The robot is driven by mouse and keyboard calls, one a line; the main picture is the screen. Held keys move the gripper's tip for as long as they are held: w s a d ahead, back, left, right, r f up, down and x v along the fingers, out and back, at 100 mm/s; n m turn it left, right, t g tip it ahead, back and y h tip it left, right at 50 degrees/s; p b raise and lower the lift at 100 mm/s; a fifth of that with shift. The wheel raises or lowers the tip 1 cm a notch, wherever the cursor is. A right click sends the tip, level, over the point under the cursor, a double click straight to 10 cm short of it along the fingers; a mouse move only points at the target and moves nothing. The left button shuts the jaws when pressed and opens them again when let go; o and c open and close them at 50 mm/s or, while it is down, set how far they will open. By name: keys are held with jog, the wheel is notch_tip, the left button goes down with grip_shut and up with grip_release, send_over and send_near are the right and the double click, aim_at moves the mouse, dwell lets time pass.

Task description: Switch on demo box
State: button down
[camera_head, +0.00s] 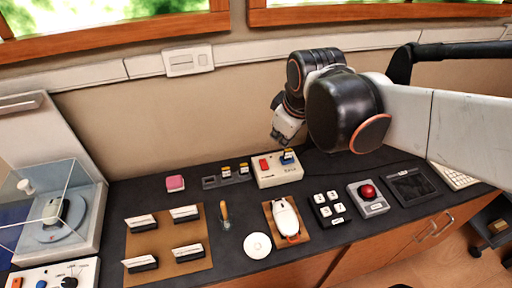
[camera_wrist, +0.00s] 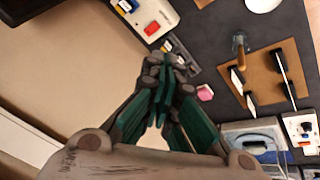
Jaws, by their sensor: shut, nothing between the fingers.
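The white box (camera_head: 278,176) with a red rocker switch (camera_head: 263,164) and a blue-and-yellow part stands at the back of the dark counter; its label is too small to read for certain. In the wrist view the box (camera_wrist: 150,12) is at the top, with its red switch (camera_wrist: 152,28) in sight. Which way the switch is set cannot be told. My gripper (camera_head: 283,138) is above and behind the box, near the wall, apart from it. In the wrist view its green-padded fingers (camera_wrist: 163,78) are closed together and hold nothing.
A row of small switches (camera_head: 226,175) and a pink block (camera_head: 175,183) are left of the box. A keypad (camera_head: 330,208), a red button box (camera_head: 368,197) and a white mouse-like device (camera_head: 286,218) are in front. The wall (camera_head: 200,120) is close behind.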

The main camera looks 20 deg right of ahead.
jog(key=w+f+n+g, duration=0.2)
jog(key=w+f+n, duration=0.25)
jog(key=w, duration=0.35)
jog(key=n+g+p, duration=0.1)
jog(key=n, duration=0.5)
send_near(259, 163)
jog(key=f+b, duration=0.4)
jog(key=f, duration=0.1)
jog(key=shift+w+f+b, duration=0.2)
jog(key=shift+w+b, duration=0.15)
jog(key=shift+w, duration=0.05)
jog(key=shift+w+f+g+b, duration=0.4)
jog(key=shift+f+g+b, duration=0.15)
jog(key=shift+g, duration=0.15)
jog(key=shift+s, duration=0.15)
